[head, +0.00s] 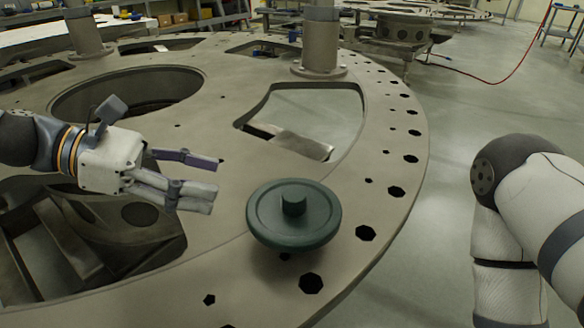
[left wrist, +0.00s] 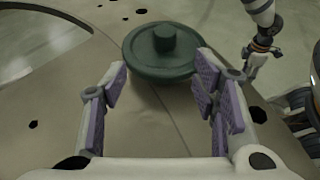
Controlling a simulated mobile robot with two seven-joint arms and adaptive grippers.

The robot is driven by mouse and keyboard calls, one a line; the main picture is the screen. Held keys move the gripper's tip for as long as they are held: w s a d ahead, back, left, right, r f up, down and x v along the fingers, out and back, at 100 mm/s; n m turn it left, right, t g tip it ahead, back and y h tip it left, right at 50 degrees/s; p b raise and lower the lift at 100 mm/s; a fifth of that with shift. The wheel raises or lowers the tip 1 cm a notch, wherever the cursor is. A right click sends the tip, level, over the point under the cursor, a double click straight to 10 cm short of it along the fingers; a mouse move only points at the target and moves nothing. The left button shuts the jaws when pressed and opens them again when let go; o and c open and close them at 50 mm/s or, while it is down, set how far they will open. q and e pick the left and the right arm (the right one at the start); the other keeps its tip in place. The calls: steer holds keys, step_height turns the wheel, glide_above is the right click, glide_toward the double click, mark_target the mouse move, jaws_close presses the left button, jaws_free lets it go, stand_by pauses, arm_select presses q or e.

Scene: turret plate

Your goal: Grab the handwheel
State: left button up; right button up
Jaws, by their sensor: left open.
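A dark green round handwheel (head: 294,232) with a short hub in its middle sits on the large turret plate (head: 215,245) near its front right rim. It also shows in the left wrist view (left wrist: 146,62), just beyond the fingertips. My left gripper (head: 217,180) is open and empty, left of the handwheel and apart from it, its fingers pointing towards it. In the left wrist view its two purple-padded fingers (left wrist: 162,85) are spread, with the wheel ahead and bare plate between them. In the head view my right arm comes in at the right edge; its gripper is not in that view.
The plate has a large round hole (head: 128,92), several cutouts and small bolt holes along its rim. A grey post (head: 320,45) stands on it behind the handwheel. Clear floor (head: 460,130) lies right of the rim. A red hose (head: 520,62) lies farther back.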

arm_select(q)
steer(key=b, duration=0.1)
glide_toward(286, 196)
steer(key=d+f, duration=0.2)
steer(key=x, duration=0.4)
steer(key=r+b+x, duration=0.1)
steer(key=x, duration=0.1)
steer(key=shift+w+d+f, duration=0.1)
steer(key=shift+w+d, duration=0.15)
steer(key=shift+d, duration=0.1)
steer(key=shift+w, duration=0.1)
arm_select(e)
steer(key=shift+g, duration=0.5)
steer(key=s+f, duration=0.2)
steer(key=s, duration=0.1)
steer(key=shift+s+f, duration=0.15)
steer(key=shift+f, duration=0.15)
arm_select(q)
steer(key=shift+r, duration=0.2)
jaws_close()
